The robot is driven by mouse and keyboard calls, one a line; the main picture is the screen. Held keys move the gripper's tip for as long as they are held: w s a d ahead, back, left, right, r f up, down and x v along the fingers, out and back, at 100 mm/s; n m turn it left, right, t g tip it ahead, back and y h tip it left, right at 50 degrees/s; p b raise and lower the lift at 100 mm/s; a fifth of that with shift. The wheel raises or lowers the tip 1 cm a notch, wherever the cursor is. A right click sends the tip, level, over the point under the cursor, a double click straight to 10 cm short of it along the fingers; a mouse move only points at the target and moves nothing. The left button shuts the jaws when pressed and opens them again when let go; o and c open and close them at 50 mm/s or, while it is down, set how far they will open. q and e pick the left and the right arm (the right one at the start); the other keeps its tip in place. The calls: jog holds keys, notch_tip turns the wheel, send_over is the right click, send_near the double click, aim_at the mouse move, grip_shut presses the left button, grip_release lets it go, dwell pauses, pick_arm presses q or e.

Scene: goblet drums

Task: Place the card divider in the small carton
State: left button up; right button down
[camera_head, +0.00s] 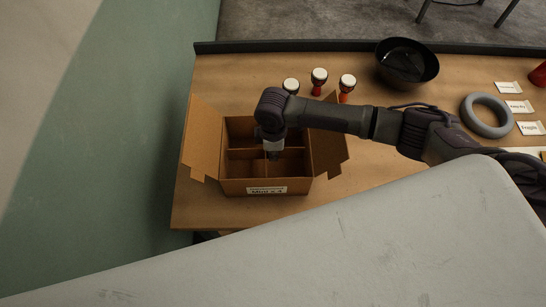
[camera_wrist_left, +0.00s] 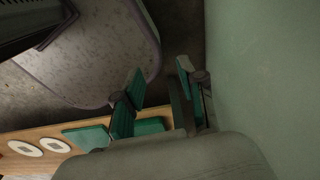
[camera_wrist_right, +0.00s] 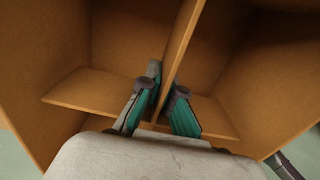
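The small carton (camera_head: 224,186) stands open on the table, with its flaps spread and a printed label on its front. The card divider (camera_head: 268,155) is a brown cross of panels inside the carton, splitting it into compartments. It also shows in the right wrist view (camera_wrist_right: 90,91). My right gripper (camera_head: 273,153) reaches down into the carton from above. In the right wrist view its fingers (camera_wrist_right: 165,95) straddle one divider panel closely and look shut on it. Whether the divider touches the carton floor is hard to tell. My left gripper (camera_wrist_left: 158,88) is open and empty, away from the carton.
Three small goblet drums (camera_head: 319,77) stand behind the carton. A black bowl (camera_head: 404,66) is at the back. A grey ring (camera_head: 487,115) and several label cards (camera_head: 520,107) lie at the right. My right arm spans the table between.

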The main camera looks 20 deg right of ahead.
aim_at(273, 165)
jog(key=shift+s+f, duration=0.15)
jog(key=shift+f, duration=0.65)
notch_tip(273, 165, down, 2)
jog(key=shift+f, duration=0.45)
jog(key=c, duration=1.3)
grip_release()
pick_arm(q)
jog(key=shift+w+d+r, duration=0.1)
jog(key=shift+w+r, duration=0.1)
jog(key=shift+w, duration=0.45)
jog(key=shift+r, duration=0.1)
